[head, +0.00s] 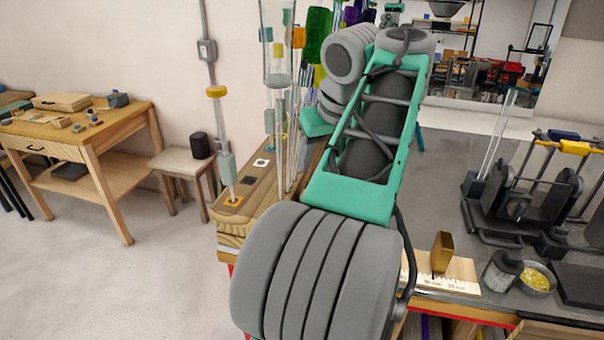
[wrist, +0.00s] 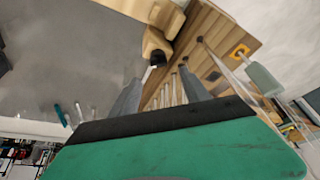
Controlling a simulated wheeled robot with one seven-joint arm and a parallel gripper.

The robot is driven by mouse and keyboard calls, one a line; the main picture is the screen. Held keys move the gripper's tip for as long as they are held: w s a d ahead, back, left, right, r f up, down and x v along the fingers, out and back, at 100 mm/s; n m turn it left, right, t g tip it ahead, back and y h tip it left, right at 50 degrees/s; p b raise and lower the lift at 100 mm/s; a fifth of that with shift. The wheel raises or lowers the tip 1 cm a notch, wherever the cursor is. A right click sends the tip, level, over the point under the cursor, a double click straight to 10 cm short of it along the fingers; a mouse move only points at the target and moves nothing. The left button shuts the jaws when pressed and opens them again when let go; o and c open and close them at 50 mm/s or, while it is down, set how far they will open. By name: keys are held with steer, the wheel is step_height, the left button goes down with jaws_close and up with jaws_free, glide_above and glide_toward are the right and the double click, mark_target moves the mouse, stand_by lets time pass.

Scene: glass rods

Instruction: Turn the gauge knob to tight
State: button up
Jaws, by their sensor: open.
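A brass-coloured upright block (head: 441,252) stands on a pale wooden board (head: 462,272) with scale marks, right of my arm in the head view. It looks like the gauge knob, but I cannot read a tight mark or its setting. My gripper (wrist: 161,88) shows in the wrist view with its two grey fingers apart. Glass rods in the wooden rack (wrist: 208,35) show beyond and between the fingers; I cannot tell whether any is touched. A tan piece with a dark end (wrist: 157,45) lies past the fingertips. My arm hides the gripper in the head view.
The wooden rack (head: 248,213) with tall glass rods stands left of my arm. Grey bench top (head: 445,170) is open between arm and fixture.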

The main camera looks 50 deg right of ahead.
steer(key=b+x, duration=0.6)
steer(key=x, duration=0.1)
steer(key=shift+d+f, duration=0.15)
steer(key=shift+f, duration=0.2)
steer(key=shift+r, duration=0.1)
steer(key=shift+c, duration=0.4)
jaws_close()
